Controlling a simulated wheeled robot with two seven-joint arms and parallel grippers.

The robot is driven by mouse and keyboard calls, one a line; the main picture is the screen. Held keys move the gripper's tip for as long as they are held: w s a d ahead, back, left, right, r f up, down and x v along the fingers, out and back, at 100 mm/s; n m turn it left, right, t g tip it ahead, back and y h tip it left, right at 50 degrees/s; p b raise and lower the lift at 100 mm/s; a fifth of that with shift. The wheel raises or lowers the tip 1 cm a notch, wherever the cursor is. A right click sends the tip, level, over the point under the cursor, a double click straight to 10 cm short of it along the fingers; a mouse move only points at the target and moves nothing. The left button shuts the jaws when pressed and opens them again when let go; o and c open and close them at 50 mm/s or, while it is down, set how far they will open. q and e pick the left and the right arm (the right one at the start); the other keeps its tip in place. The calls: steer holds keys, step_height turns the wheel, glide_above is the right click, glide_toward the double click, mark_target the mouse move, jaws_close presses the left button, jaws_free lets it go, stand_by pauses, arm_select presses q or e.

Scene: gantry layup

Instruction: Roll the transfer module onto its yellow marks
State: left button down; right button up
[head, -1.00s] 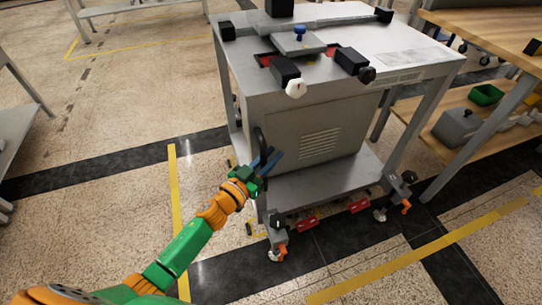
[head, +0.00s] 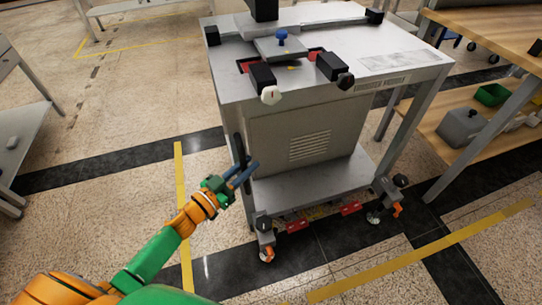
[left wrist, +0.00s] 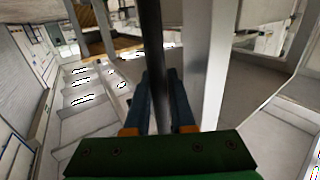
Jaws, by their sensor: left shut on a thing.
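The transfer module is a grey wheeled cart (head: 270,128) standing upright in the middle of the head view. A black upright handle bar (head: 239,147) is on its near left side. My left gripper (head: 244,172) is shut on that bar; in the left wrist view the blue fingers (left wrist: 160,98) close on either side of the bar (left wrist: 151,45). Yellow floor lines show left of the cart (head: 184,215) and at its front right (head: 420,255). My right gripper is not in view.
A wooden workbench (head: 485,32) with a lower shelf stands close on the right. A grey table (head: 22,120) stands at the far left. Front casters (head: 267,253) with orange pedals stick out at the cart's base. Floor left of the cart is clear.

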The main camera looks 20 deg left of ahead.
arm_select(q)
steer(key=s+a, duration=0.5)
steer(key=a, duration=0.5)
steer(key=shift+s+r+n+y, duration=0.25)
steer(key=shift+n+y, duration=0.05)
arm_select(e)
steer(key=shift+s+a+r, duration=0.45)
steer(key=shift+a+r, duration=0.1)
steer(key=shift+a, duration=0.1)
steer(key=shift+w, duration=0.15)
arm_select(q)
steer(key=c, duration=1.1)
jaws_free()
steer(key=shift+o, duration=0.2)
steer(key=shift+w+f, duration=0.15)
steer(key=shift+f, duration=0.1)
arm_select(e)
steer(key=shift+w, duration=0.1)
